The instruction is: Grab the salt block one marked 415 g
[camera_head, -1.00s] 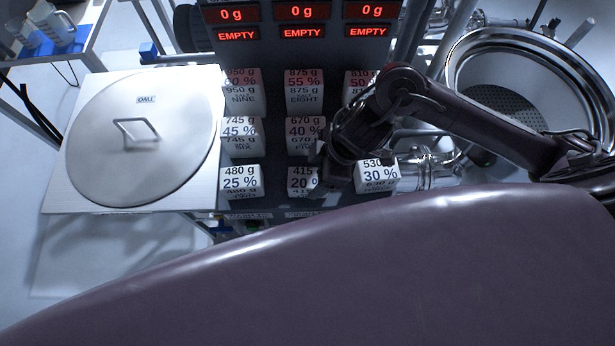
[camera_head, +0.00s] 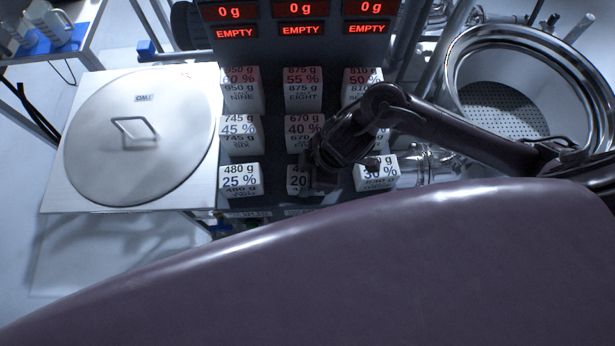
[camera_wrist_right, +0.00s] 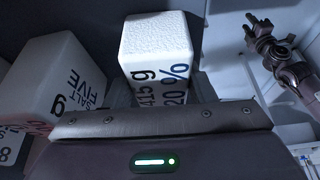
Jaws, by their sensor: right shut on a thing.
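The 415 g salt block (camera_head: 293,180) is a white block marked 20 % in the middle of the nearest row. In the right wrist view the block (camera_wrist_right: 155,45) shows "415 g" and "20 %" between my fingers. My right gripper (camera_head: 316,184) is shut on it and covers its right part in the head view. I see no clear gap under the block; I cannot tell if it is lifted. My left gripper (camera_wrist_right: 262,32) appears small at the right of the right wrist view, apart from the blocks; its finger opening is unclear.
The 480 g block (camera_head: 240,180) stands to the left and the 30 % block (camera_head: 375,173) to the right. The 670 g block (camera_head: 304,130) is behind. Red displays (camera_head: 301,12) read 0 g and EMPTY. A round lid (camera_head: 138,140) lies left; a steel vessel (camera_head: 470,60) stands right.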

